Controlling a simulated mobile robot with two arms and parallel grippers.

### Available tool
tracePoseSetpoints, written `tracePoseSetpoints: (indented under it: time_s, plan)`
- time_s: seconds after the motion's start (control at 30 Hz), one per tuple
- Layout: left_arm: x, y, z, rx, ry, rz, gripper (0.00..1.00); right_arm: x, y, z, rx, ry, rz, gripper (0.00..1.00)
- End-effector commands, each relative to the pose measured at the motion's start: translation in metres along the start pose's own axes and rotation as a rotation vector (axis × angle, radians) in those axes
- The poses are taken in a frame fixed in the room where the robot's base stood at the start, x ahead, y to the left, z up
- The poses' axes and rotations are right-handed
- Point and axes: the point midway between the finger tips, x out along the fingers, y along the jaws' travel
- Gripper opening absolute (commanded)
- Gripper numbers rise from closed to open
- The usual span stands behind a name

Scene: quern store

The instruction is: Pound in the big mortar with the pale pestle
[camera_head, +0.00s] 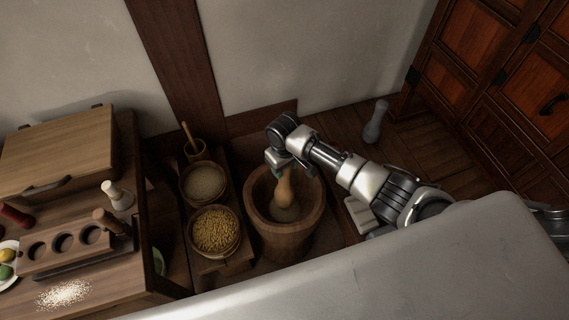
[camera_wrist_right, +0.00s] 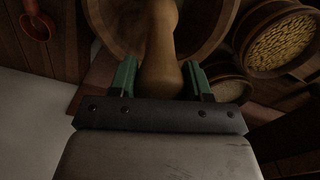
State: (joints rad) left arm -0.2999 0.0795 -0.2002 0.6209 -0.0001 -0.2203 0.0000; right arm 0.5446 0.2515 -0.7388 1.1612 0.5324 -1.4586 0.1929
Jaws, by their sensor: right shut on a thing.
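The big wooden mortar (camera_head: 275,238) stands on the floor near the middle of the head view. The pale tan pestle (camera_head: 285,192) is upright inside it, with its lower end down in the bowl. My right gripper (camera_head: 289,171) is above the mortar, shut on the pestle's upper part. In the right wrist view, the green fingers of the right gripper (camera_wrist_right: 161,80) sit on both sides of the pestle (camera_wrist_right: 162,35), with the mortar (camera_wrist_right: 215,28) behind. The pestle's tip and the bowl's bottom are partly hidden. My left gripper is not in view.
Left of the mortar, a low stand holds a bowl of yellow grain (camera_head: 215,230), a bowl of pale grain (camera_head: 204,184) and a small mortar (camera_head: 196,150). A grey pestle-like object (camera_head: 376,121) stands on the floor behind right. A wooden cabinet (camera_head: 500,80) is at right.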

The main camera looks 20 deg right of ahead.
Motion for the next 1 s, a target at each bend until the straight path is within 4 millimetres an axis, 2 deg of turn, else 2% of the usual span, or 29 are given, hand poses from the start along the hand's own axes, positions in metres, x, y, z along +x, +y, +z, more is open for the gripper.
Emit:
tracePoseSetpoints:
  time_s: [0.03, 0.1, 0.23, 0.8, 0.93, 1.0]
  plan:
    - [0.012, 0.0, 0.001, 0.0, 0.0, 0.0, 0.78, 0.017, -0.001, 0.0, 0.0, -0.001, -0.001, 0.15]
    - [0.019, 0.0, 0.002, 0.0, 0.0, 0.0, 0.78, 0.03, -0.001, -0.001, 0.0, 0.0, -0.003, 0.15]
    - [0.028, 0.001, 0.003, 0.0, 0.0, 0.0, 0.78, 0.045, -0.001, -0.001, 0.0, 0.001, -0.002, 0.15]
    - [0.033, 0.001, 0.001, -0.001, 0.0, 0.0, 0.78, 0.058, -0.001, -0.001, -0.001, 0.001, -0.001, 0.15]
    - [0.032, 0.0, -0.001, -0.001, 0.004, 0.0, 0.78, 0.057, -0.001, -0.001, -0.001, 0.001, -0.001, 0.15]
    - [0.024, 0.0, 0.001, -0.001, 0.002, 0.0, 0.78, 0.048, -0.001, -0.001, -0.001, 0.002, -0.002, 0.15]
